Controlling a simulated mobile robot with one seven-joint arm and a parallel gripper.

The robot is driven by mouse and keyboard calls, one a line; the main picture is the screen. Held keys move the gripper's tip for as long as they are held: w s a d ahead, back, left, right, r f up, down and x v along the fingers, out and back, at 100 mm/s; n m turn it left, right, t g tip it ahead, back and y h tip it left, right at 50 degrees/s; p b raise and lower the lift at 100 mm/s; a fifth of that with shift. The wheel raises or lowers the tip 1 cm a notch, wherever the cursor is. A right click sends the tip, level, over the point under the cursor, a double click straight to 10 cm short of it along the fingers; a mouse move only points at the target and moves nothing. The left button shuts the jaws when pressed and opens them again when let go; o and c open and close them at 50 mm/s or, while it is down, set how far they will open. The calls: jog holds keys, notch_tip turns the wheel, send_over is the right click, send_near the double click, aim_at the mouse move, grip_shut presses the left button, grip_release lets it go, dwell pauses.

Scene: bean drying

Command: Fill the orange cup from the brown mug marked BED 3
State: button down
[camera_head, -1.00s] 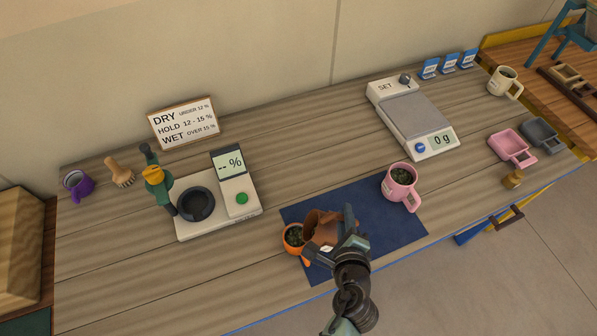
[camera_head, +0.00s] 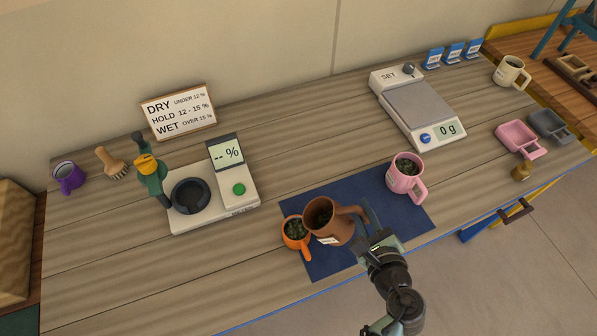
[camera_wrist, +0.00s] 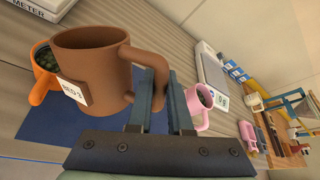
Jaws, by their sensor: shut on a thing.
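The brown mug (camera_head: 343,233) has a white label that reads BED 3 in the wrist view (camera_wrist: 92,62). It is close to upright, with dark contents visible inside. My gripper (camera_head: 370,218) is shut on its handle, and the fingers also show at the handle in the wrist view (camera_wrist: 163,98). The orange cup (camera_head: 290,242) stands upright just left of the mug, on the left edge of the blue mat (camera_head: 375,240). Dark green beans show inside it. In the wrist view the orange cup (camera_wrist: 38,82) is partly hidden behind the mug.
A pink mug (camera_head: 403,183) with beans stands on the mat's right part. A moisture meter (camera_head: 240,200) is to the left, and a scale (camera_head: 420,110) reading 0 g is at the back right.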

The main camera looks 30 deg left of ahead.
jog(key=shift+w+d, duration=0.1)
jog(key=shift+d, duration=0.05)
jog(key=shift+m+y, duration=0.3)
jog(key=shift+w+d+m+y+b, duration=0.1)
jog(key=shift+d+m+y+b, duration=0.1)
jog(key=shift+m+y+b, duration=0.5)
jog(key=shift+r+m, duration=0.15)
jog(key=shift+m, duration=0.15)
notch_tip(320, 180, down, 2)
jog(key=b, duration=0.2)
jog(key=shift+m+b, duration=0.4)
jog(key=shift+a+f+m+y+b, duration=0.1)
jog(key=shift+f+m+y+b, duration=0.45)
jog(key=shift+b, duration=0.35)
jog(key=shift+f, duration=0.1)
jog(key=shift+a, duration=0.1)
